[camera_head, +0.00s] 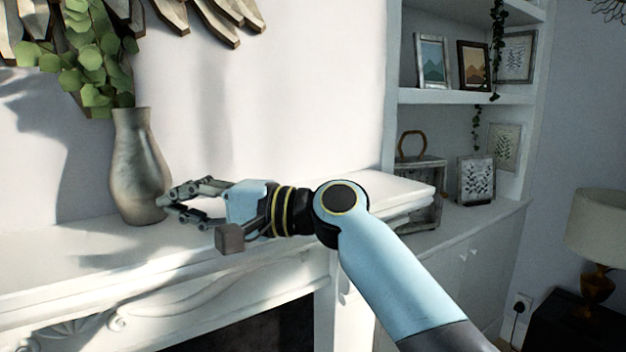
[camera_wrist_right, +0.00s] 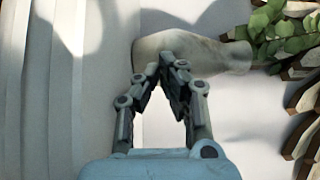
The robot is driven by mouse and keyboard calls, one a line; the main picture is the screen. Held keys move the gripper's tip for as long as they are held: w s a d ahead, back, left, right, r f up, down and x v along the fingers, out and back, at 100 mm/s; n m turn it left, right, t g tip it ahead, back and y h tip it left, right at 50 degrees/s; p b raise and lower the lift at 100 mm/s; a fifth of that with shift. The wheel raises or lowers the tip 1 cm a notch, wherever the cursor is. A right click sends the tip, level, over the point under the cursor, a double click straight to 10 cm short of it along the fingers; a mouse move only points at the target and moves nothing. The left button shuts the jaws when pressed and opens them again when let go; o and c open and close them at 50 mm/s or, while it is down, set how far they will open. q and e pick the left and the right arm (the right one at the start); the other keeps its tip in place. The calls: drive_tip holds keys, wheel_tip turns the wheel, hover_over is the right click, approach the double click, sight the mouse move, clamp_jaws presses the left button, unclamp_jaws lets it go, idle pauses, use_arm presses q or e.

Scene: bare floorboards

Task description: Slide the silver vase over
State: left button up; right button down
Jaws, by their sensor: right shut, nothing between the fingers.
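The silver vase (camera_head: 138,170) stands upright on the white mantel shelf (camera_head: 60,262) at the left of the head view, with green leafy stems (camera_head: 92,60) in its top. My right gripper (camera_head: 166,205) is at the right side of the vase, low on its body. Its fingers are shut with nothing between them, and the fingertips are at or very near the vase; I cannot tell whether they touch. In the right wrist view the vase (camera_wrist_right: 200,52) lies sideways in the picture just beyond the fingertips (camera_wrist_right: 168,60). My left gripper is not in view.
The mantel is clear to the left of the vase and behind my right gripper. Wooden wall decor (camera_head: 215,18) hangs above. Shelves with picture frames (camera_head: 433,61) and a lantern (camera_head: 420,185) stand at the right, and a lamp (camera_head: 598,228) at the far right.

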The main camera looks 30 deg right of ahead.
drive_tip(key=shift+s+a+r, duration=0.1)
drive_tip(key=shift+a, duration=0.35)
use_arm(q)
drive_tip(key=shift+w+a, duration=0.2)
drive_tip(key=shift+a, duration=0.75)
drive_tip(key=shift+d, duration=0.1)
